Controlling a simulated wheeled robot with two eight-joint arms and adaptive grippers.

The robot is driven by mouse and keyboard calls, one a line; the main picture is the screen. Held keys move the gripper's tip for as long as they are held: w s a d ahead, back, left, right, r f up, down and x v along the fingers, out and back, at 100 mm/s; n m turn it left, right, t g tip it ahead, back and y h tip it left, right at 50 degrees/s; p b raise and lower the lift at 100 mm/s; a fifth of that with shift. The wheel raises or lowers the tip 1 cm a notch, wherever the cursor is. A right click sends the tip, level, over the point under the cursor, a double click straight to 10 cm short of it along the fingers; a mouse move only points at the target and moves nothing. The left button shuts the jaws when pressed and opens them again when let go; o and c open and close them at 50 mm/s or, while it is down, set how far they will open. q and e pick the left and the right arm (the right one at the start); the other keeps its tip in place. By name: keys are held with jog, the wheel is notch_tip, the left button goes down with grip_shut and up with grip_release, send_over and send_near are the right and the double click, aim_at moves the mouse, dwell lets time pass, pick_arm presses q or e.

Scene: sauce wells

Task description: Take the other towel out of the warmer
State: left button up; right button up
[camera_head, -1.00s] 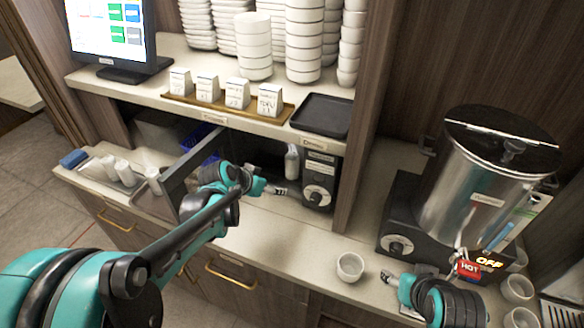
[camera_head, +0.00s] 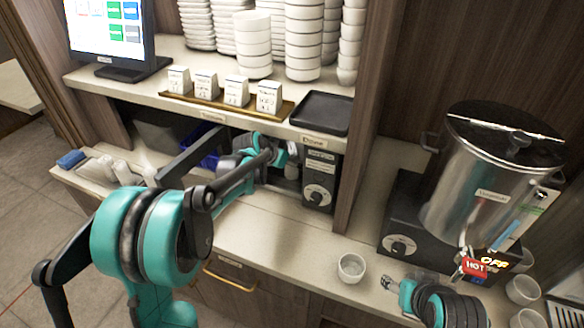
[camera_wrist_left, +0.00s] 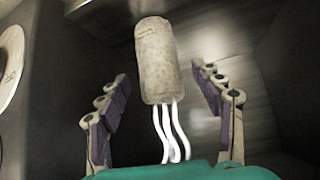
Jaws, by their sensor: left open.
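The warmer (camera_head: 318,197) is the dark box with a dial, under the shelf, its door (camera_head: 188,152) swung open to the left. In the left wrist view a pale rolled towel (camera_wrist_left: 156,60) stands upright inside, with white wavy wisps below it. My left gripper (camera_wrist_left: 159,75) is open, one finger on each side of the towel, with gaps on both sides. In the head view its arm reaches into the warmer's opening, and the fingers are hidden. My right gripper (camera_head: 386,282) is low on the counter at the right; whether its fingers are open is unclear.
A small white cup (camera_head: 351,268) stands on the counter left of my right gripper. A steel urn (camera_head: 490,185) with a red HOT tag stands behind it. The shelf above holds a black tray (camera_head: 320,113), labelled white boxes and stacked bowls. White rolls lie at the left.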

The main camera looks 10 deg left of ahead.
pick_arm(q)
jog(key=b+x, duration=0.1)
jog(key=x, duration=0.4)
jog(key=shift+w+d+f+b, duration=0.1)
jog(key=shift+w+b, duration=0.2)
jog(key=shift+b, duration=0.1)
jog(key=c, duration=1.3)
jog(key=shift+c, duration=0.3)
